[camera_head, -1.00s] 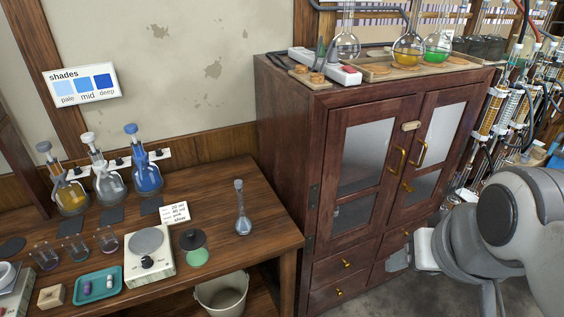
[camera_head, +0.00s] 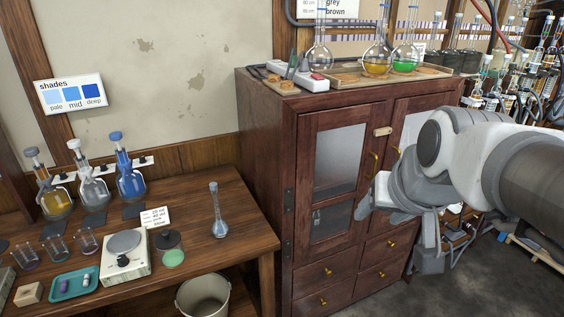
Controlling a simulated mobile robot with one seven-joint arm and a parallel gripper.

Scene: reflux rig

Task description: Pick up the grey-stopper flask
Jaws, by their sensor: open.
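A flask with a grey stopper (camera_head: 53,198) holds amber liquid and stands upright at the left end of the row at the back of the wooden table. Beside it are a clear flask with a white stopper (camera_head: 92,188) and a blue flask with a blue stopper (camera_head: 130,180). A slim long-necked flask (camera_head: 219,226), with a greyish top, stands alone near the table's right end. My gripper (camera_head: 364,208) is open and empty in front of the cabinet doors, well right of all these flasks. Its fingers are small and partly hard to make out.
The dark wooden cabinet (camera_head: 268,165) stands between the table and my arm. A stirring plate (camera_head: 124,262), a teal tray (camera_head: 75,284) and several small beakers are at the table's front left. A bucket (camera_head: 203,297) is below. Round flasks stand on the cabinet top.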

